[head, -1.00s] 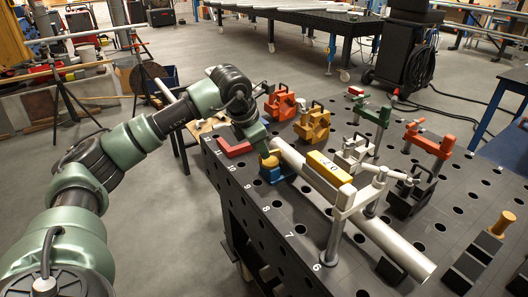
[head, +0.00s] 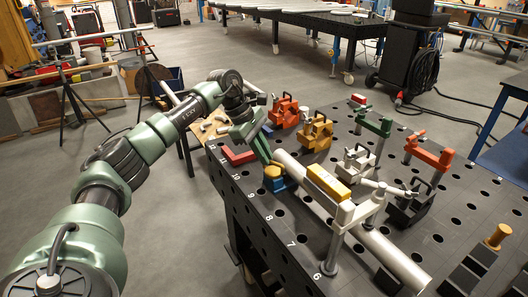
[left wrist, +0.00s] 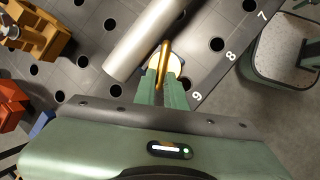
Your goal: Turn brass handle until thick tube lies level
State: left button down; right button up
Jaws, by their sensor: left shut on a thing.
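The thick silver tube (head: 378,243) runs from the far left of the black table toward the front right, held by a pale clamp (head: 353,212). A yellow block (head: 328,183) sits along its top. A blue base with a brass-yellow top (head: 273,171) stands at the tube's far end. My left gripper (head: 268,160) reaches down to this top. In the left wrist view, its fingers (left wrist: 164,78) are shut on the narrow brass handle (left wrist: 164,53), beside the tube's end (left wrist: 140,45). My right gripper is not in view.
Orange (head: 284,110), mustard (head: 314,133), green (head: 376,123) and red-orange (head: 429,150) fixtures stand beyond the tube. A red angled piece (head: 237,156) lies at the table's left edge. A brass-topped post (head: 498,236) stands at the front right. Holes cover the tabletop.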

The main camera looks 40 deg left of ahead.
pick_arm(q)
jog(key=shift+w+a+m+g+p, duration=0.15)
jog(key=shift+m+g, duration=0.1)
jog(key=shift+m, duration=0.3)
jog(key=shift+w+m+g+p, duration=0.15)
jog(key=shift+m+g, duration=0.1)
jog(key=shift+m, duration=0.3)
jog(key=c, duration=1.5)
grip_release()
jog(key=b+v, duration=0.1)
jog(key=v, duration=0.7)
jog(key=shift+a+f, duration=0.15)
